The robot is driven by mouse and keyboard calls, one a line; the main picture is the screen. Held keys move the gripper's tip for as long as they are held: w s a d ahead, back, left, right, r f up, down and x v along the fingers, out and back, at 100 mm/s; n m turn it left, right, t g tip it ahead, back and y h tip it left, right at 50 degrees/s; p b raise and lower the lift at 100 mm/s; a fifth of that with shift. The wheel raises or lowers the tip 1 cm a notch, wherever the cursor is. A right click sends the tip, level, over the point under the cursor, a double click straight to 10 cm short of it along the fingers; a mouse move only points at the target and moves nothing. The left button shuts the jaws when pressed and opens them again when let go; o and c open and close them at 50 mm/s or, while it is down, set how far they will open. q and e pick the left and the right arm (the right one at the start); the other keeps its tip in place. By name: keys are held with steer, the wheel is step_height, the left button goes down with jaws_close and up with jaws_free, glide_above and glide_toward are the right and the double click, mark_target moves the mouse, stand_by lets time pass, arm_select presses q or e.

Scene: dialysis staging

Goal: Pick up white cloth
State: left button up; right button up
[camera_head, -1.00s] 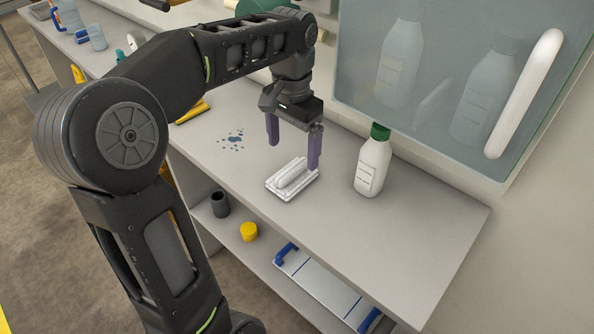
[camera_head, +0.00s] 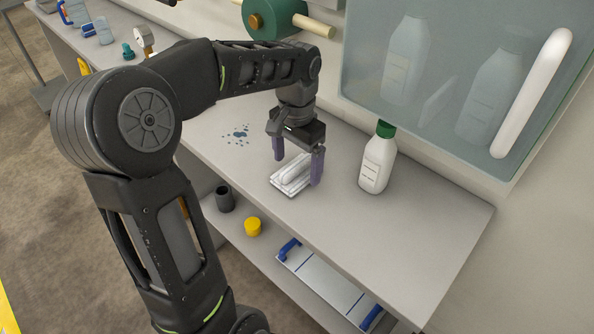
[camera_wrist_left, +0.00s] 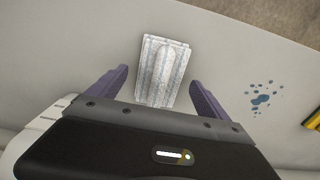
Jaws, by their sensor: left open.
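The white cloth (camera_head: 290,176) lies folded on the grey counter (camera_head: 400,225), with a rolled ridge along its top. In the left wrist view the cloth (camera_wrist_left: 163,72) lies ahead of and partly between the fingers. My left gripper (camera_head: 298,164) is open, with its purple fingers pointing down around the far side of the cloth. In the left wrist view the left gripper (camera_wrist_left: 160,90) holds nothing between its fingers. Whether a finger touches the cloth cannot be told. My right gripper is not in view.
A white bottle with a green cap (camera_head: 377,160) stands right of the cloth. Blue spots (camera_head: 238,133) mark the counter to the left. A glass-fronted cabinet (camera_head: 450,80) hangs above. A lower shelf holds a dark cup (camera_head: 225,199), a yellow cap (camera_head: 253,226) and a blue-handled tray (camera_head: 325,283).

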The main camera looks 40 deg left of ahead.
mark_target(297, 164)
arm_select(q)
steer(key=shift+f, duration=0.85)
steer(key=c, duration=1.5)
steer(key=shift+o, duration=0.2)
steer(key=shift+r, duration=0.1)
step_height(297, 164, up, 10)
steer(key=shift+f, duration=0.1)
